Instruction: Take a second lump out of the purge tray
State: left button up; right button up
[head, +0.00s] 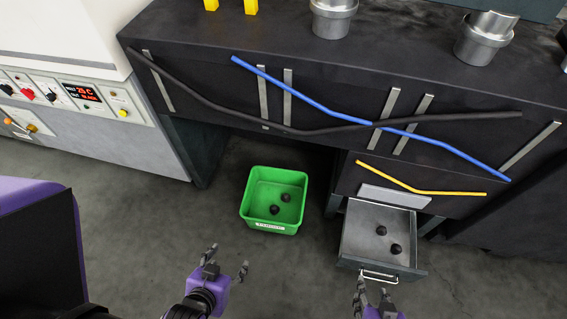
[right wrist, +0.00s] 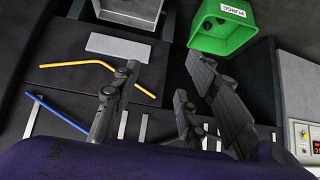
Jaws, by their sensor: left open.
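The grey metal purge tray (head: 351,235) is pulled out like a drawer under the black bench, and two dark lumps, one (head: 381,230) behind the other (head: 396,249), lie in it. A green bin (head: 246,209) on the floor to its left holds two similar lumps (head: 285,197) (head: 274,210). My left gripper (head: 229,256) is open and empty in front of the bin. My right gripper (head: 372,286) is just in front of the tray's handle; the right wrist view shows its fingers (right wrist: 160,85) spread with nothing between them. The tray shows partly there (right wrist: 128,18).
The tray handle (head: 380,275) sticks out at its front. A black bench (head: 230,90) with blue, yellow and dark hoses on its face stands behind. A control panel (head: 80,95) is at the left. The floor between bin and tray is clear.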

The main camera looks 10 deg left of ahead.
aim_at(396, 249)
jog(key=z, duration=1.3)
jog(key=i+l, duration=0.4)
jog(key=i+l+u, duration=0.1)
jog(key=i+l, duration=0.25)
jog(key=l, duration=0.15)
